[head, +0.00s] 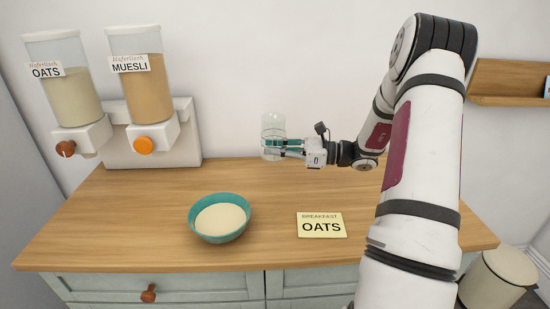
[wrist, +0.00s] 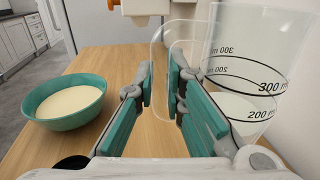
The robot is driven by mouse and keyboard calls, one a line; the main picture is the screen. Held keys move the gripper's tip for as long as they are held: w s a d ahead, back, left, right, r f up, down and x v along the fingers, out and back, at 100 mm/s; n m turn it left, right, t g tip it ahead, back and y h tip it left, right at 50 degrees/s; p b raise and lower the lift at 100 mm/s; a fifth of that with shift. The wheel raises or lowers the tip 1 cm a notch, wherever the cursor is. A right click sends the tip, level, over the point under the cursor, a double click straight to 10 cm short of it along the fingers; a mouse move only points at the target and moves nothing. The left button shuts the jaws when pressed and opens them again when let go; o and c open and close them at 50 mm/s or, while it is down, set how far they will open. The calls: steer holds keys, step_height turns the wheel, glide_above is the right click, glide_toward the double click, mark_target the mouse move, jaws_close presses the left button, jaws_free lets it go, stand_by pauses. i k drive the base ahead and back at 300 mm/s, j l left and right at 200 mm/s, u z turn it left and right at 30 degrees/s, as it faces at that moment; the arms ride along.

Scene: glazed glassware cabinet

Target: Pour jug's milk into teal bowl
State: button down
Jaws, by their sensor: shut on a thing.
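The teal bowl (head: 222,236) stands on the counter left of centre and holds pale, cream-coloured contents. In the wrist view the bowl (wrist: 66,122) is at the left. The clear jug (head: 272,127) is upright at the back of the counter, seemingly raised. In the wrist view the jug (wrist: 245,55) is at the right, with black measuring marks and white milk (wrist: 238,108) near the 200 line. My gripper (head: 287,149) is shut on the jug's clear handle, which shows between the teal finger pads (wrist: 161,85). The jug is behind and right of the bowl, apart from it.
A yellow card (head: 321,225) reading "BREAKFAST OATS" lies right of the bowl. Oats (head: 66,90) and muesli (head: 143,85) dispensers stand at the back left. The wooden counter (head: 140,205) is clear between bowl and jug. A cream bin (head: 495,279) stands at the lower right.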

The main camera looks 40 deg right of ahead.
mark_target(220, 218)
steer(key=k+j, duration=0.85)
